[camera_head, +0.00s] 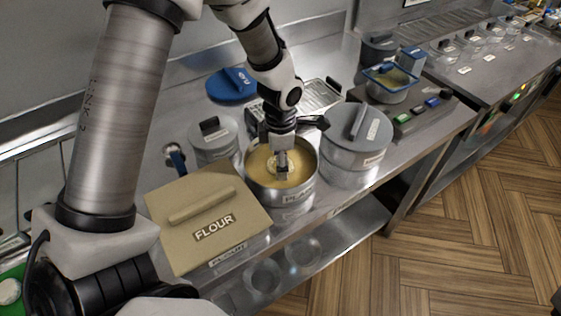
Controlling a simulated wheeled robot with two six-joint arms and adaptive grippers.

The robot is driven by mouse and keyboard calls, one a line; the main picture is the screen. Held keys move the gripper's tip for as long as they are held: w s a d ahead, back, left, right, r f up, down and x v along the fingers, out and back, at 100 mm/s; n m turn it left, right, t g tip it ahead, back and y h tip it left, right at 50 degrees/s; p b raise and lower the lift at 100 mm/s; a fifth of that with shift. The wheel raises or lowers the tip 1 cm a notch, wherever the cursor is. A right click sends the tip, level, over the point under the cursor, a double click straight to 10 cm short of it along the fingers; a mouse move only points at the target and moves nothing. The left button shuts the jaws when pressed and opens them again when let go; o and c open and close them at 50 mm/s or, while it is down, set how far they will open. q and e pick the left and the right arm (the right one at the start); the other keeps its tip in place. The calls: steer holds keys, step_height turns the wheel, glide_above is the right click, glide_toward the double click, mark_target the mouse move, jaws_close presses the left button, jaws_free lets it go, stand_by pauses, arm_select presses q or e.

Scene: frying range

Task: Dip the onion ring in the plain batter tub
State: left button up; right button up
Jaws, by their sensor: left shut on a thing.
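The plain batter tub (298,194) is a round open metal tub with PLAIN on its front, standing on the steel counter. Yellowish batter (262,177) shows inside it. My left gripper (282,174) points straight down inside the tub's opening, with its fingertips low near the batter. It is shut on the onion ring (271,163), a small pale ring that shows only partly beside the fingers. I cannot tell how deep the ring sits in the batter. My right gripper is not in view.
A tan FLOUR box lid (195,212) lies left of the tub. A lidded metal pot (352,158) stands close on the right, and a smaller lidded pot (212,150) behind left. A blue lid (232,84) and a wire rack (318,97) lie behind.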

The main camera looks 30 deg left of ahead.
arm_select(q)
step_height(320, 180, up, 8)
steer(key=p, duration=0.5)
stand_by(0.7)
step_height(320, 180, up, 3)
steer(key=shift+r+p, duration=0.1)
steer(key=shift+p, duration=1.15)
